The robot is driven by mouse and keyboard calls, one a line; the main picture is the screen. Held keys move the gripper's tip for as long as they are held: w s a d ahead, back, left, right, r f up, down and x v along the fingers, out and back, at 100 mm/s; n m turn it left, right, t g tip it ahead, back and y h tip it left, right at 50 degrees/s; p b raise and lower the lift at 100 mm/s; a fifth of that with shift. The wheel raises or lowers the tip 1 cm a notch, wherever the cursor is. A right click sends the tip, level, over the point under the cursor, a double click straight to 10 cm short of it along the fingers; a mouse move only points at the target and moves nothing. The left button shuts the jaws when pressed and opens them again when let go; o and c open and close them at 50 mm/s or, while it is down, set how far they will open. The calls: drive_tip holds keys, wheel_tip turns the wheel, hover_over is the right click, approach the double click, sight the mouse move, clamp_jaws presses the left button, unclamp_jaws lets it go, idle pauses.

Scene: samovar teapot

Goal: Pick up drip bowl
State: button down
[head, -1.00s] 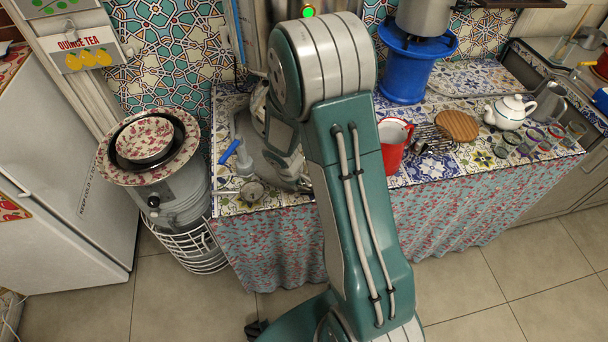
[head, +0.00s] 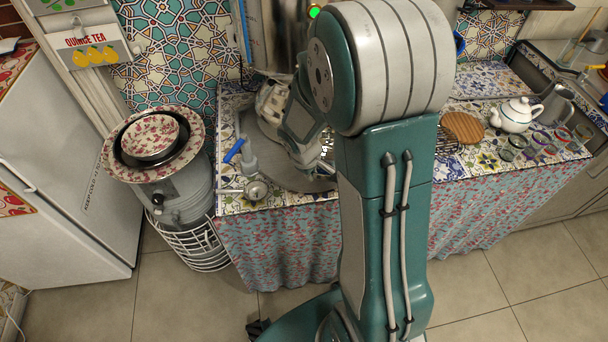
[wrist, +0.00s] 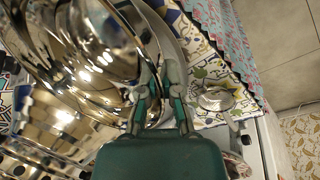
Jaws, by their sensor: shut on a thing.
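My gripper (wrist: 158,92) shows in the wrist view, its two fingers close together on the rim of a shiny metal piece that looks like the drip bowl (wrist: 108,62). Reflections blur where this bowl ends and the shiny samovar (wrist: 48,125) begins. A grey round tray (wrist: 181,42) lies beyond the fingers; its edge also shows in the head view (head: 268,172). In the head view my wrist is over the tray, and the fingertips and bowl are mostly hidden by my arm.
A small metal strainer-like piece (head: 256,189) and a blue-handled item (head: 234,151) lie left of the tray. A white teapot (head: 516,114), several glasses and a wooden disc (head: 462,127) occupy the counter's right.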

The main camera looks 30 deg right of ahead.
drive_tip(key=s+d+r, duration=0.5)
drive_tip(key=s, duration=0.4)
drive_tip(key=shift+r, duration=0.4)
drive_tip(key=shift+s, duration=0.15)
